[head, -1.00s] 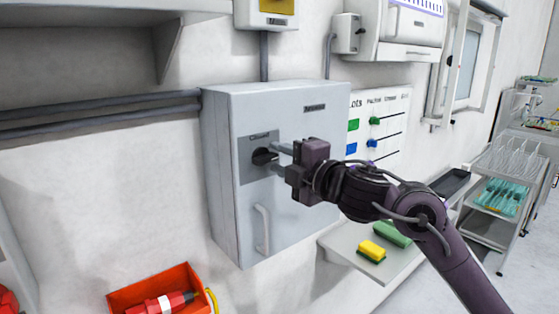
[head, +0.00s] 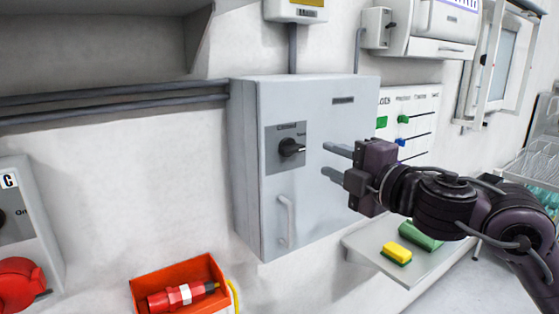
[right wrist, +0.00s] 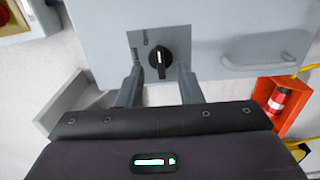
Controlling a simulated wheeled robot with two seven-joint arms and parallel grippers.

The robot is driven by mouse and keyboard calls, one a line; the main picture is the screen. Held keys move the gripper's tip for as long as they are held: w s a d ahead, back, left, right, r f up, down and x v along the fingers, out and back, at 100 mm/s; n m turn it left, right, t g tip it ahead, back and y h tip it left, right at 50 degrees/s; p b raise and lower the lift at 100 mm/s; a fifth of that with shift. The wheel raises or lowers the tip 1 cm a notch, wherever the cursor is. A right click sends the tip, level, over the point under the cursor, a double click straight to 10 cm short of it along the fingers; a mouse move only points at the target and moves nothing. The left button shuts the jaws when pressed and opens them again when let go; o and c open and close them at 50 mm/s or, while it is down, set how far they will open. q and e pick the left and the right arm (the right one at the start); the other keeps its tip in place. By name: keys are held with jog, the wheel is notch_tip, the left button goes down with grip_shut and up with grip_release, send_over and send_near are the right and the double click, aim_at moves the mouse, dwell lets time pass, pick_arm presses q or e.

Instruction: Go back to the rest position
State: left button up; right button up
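My right gripper (head: 335,162) is open and empty, in front of the grey wall cabinet (head: 345,115). Its two fingers point left toward the black rotary knob (head: 290,147) on the cabinet door, with a clear gap between them and the knob. In the right wrist view the fingers (right wrist: 160,85) stand apart and the knob (right wrist: 156,60) shows beyond them, not gripped. My left gripper is not in the head view.
An orange-red bin (head: 150,295) with a red plug sits below the cabinet. A shelf (head: 395,268) with a yellow sponge (head: 397,252) and a green block (head: 421,236) is under my right arm. A grey box with a red connector (head: 18,283) is at the left edge.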

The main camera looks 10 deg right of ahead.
notch_tip(320, 180, down, 24)
jog(key=s+a+m+g+h, duration=0.1)
jog(key=m+g+h, duration=0.15)
jog(key=m, duration=0.35)
jog(key=s+a+r+m+g+h, duration=0.1)
jog(key=m+h, duration=0.2)
jog(key=m, duration=0.2)
jog(key=s+a+f+m+g, duration=0.1)
jog(key=s+f+m+g, duration=0.85)
jog(key=s+f, duration=1.05)
notch_tip(320, 180, down, 30)
jog(key=s+g, duration=0.2)
jog(key=s+d+f, duration=0.2)
jog(key=s+f, duration=0.7)
jog(key=s, duration=0.1)
jog(key=s+d+f+n+g, duration=0.1)
jog(key=s+f, duration=0.8)
jog(key=shift+s+d+f+h, duration=0.15)
jog(key=shift+s+d+h, duration=0.2)
